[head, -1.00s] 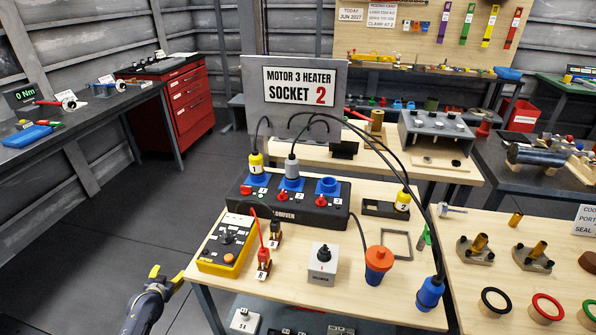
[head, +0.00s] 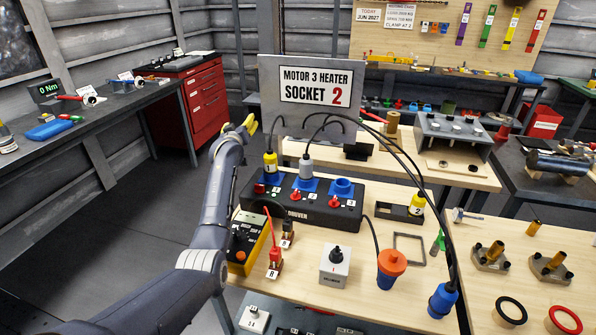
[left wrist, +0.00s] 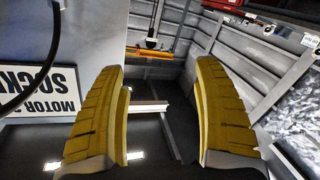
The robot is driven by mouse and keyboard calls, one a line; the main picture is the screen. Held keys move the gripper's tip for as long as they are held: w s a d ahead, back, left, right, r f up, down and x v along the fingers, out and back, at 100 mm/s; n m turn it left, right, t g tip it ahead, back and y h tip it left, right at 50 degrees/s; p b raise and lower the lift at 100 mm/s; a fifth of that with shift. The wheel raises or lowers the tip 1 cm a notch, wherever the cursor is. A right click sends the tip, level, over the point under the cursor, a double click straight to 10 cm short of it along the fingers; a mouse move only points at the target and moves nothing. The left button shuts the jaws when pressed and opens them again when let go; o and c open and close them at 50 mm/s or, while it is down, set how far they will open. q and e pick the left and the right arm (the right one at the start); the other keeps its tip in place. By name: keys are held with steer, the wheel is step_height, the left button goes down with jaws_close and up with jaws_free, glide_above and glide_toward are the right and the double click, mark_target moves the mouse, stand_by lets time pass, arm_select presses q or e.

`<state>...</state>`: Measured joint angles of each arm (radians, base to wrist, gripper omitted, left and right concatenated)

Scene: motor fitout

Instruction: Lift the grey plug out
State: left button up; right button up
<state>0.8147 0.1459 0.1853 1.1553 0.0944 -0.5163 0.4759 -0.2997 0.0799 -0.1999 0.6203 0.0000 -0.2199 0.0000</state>
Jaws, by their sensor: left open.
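The grey plug (head: 306,167) stands upright in the middle blue socket of the black socket box (head: 322,215), with a black cable rising from its top. A yellow plug marked 1 (head: 270,164) sits in the socket to its left. The blue socket (head: 343,187) to its right is empty. My left gripper (head: 247,124) is raised to the left of and above the plugs, near the left edge of the sign panel. Its yellow fingers (left wrist: 160,120) are open with nothing between them in the left wrist view. My right gripper does not show.
The sign (head: 316,87) reading "Motor 3 Heater Socket 2" stands behind the box. A yellow plug marked 2 (head: 417,204), an orange plug (head: 391,264) and a grey switch box (head: 336,264) are on the table.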

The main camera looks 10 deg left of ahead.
arm_select(q)
steer(key=w+d+r+n, duration=0.1)
steer(key=w+d+r, duration=0.1)
steer(key=d+r, duration=0.55)
steer(key=m+g+h, duration=0.4)
steer(key=g+h, duration=0.1)
steer(key=g, duration=0.5)
glide_above(306, 166)
steer(key=w+a, duration=0.1)
steer(key=f, duration=0.2)
steer(key=s+d+r+m+g+y, duration=0.1)
steer(key=s+r+m+g, duration=0.1)
steer(key=s, duration=0.3)
steer(key=shift+g, duration=0.3)
steer(key=shift+x, duration=8.9)
steer(key=shift+s+a, duration=0.1)
steer(key=shift+s, duration=0.1)
steer(key=shift+c, duration=0.2)
steer(key=c, duration=1.4)
